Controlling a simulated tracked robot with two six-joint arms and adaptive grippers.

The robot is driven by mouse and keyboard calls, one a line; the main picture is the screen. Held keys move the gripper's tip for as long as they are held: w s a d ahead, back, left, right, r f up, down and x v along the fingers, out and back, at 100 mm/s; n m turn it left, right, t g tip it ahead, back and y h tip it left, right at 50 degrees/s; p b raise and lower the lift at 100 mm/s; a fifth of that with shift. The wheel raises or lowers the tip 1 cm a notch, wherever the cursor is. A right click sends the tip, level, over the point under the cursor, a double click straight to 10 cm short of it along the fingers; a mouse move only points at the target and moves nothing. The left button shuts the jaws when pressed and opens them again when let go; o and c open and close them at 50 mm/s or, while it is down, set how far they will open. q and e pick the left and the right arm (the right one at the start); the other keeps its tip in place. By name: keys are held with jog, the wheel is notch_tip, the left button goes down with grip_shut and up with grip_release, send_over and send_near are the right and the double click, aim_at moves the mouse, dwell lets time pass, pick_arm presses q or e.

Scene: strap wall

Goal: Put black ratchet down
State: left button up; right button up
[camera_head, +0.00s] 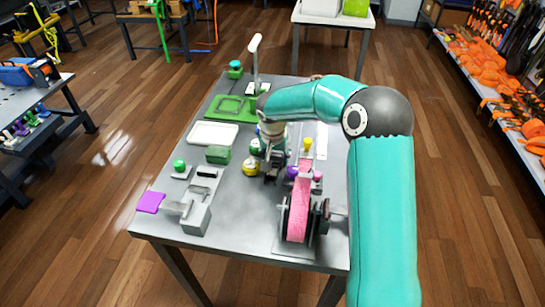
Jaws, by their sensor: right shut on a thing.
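My right gripper (273,164) comes down over the middle of the grey table (255,218). It is shut on a small dark thing that looks like the black ratchet (271,179). The gripper's own dark fingers hide much of it, and I cannot tell whether it touches the tabletop. My left gripper is not in view.
Left of the gripper are a yellow round piece (250,167), a green block (218,154) and a white tray (213,134). A pink strap reel (298,208) stands to the right. A grey vise-like block (196,217) is at front left. The front middle of the table is bare.

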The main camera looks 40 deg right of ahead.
jog(key=shift+f, duration=0.1)
jog(key=o, duration=1)
jog(key=shift+o, duration=0.2)
